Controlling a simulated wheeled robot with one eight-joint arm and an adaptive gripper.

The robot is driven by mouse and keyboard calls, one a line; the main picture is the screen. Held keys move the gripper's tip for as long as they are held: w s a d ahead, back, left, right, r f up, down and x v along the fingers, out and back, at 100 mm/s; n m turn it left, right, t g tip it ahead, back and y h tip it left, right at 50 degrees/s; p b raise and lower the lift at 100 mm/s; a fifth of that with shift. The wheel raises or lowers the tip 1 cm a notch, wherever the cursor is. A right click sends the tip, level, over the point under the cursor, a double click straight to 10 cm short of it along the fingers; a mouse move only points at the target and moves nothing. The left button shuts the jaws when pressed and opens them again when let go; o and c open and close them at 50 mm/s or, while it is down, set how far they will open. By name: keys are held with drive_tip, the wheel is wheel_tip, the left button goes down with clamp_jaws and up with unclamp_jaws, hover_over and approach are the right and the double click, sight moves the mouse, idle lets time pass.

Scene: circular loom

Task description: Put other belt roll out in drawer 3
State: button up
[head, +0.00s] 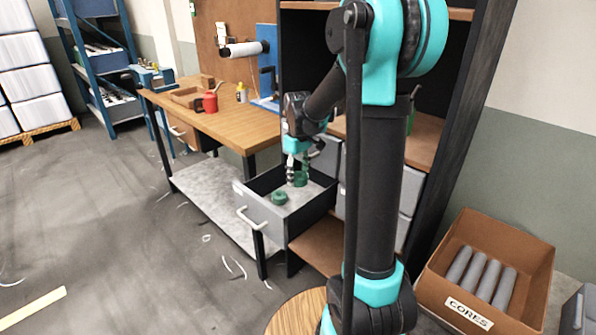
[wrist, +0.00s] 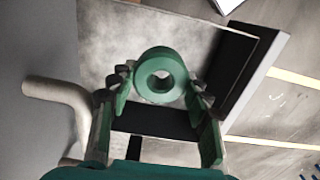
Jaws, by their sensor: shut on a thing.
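My gripper (head: 297,180) points down inside the open grey drawer (head: 265,217). It is shut on a green belt roll (wrist: 160,75). In the wrist view this roll is a ring with a round hole, between the two fingertips, with the drawer floor behind it. In the head view it is partly hidden by the fingers. Another green roll (head: 279,197) lies flat on the drawer floor, just left of the gripper. I cannot tell whether the held roll touches the floor. In the wrist view the second roll does not show clearly.
Shut drawers and shelves are at the right. A cardboard box of grey cores (head: 535,262) is at the lower right. A grey drawer front with a handle (wrist: 60,95) is close left of my gripper.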

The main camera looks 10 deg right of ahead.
drive_tip(key=shift+f, duration=6.65)
drive_tip(key=shift+f, duration=0.35)
drive_tip(key=o, duration=1.2)
drive_tip(key=shift+o, duration=0.2)
drive_tip(key=shift+r, duration=0.1)
wheel_tip(320, 180, up, 7)
drive_tip(key=shift+r, duration=0.1)
